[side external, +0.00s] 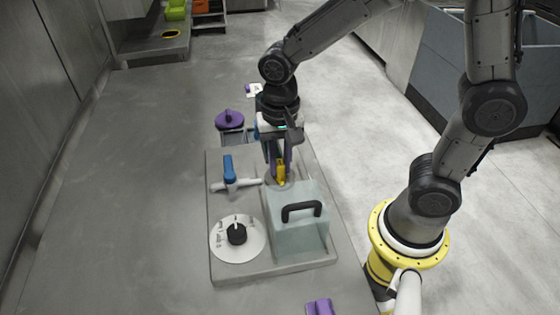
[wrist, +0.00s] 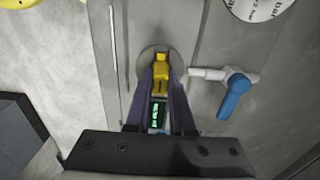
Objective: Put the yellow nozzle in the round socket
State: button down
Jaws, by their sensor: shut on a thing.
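The yellow nozzle (side external: 281,172) is between the fingers of my gripper (side external: 279,178), which points down over the grey panel behind the clear box. In the wrist view my gripper (wrist: 161,82) is shut on the nozzle (wrist: 161,66). The round socket (wrist: 151,56) shows as a grey disc around and behind the nozzle's tip. In the side view the socket is mostly hidden by the gripper and the box. I cannot tell whether the nozzle's tip is inside the socket or just above it.
A blue-handled valve (side external: 229,172) stands close left of the gripper. The clear box with a black handle (side external: 301,211) is just in front. A dial with a black knob (side external: 236,234) is at front left. Purple items lie behind (side external: 229,118) and in front (side external: 320,307).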

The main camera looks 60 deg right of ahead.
jog(key=shift+f, duration=0.1)
dwell(0.3)
jog(key=c, duration=0.7)
grip_release()
jog(key=o, duration=0.4)
jog(key=shift+r, duration=3.75)
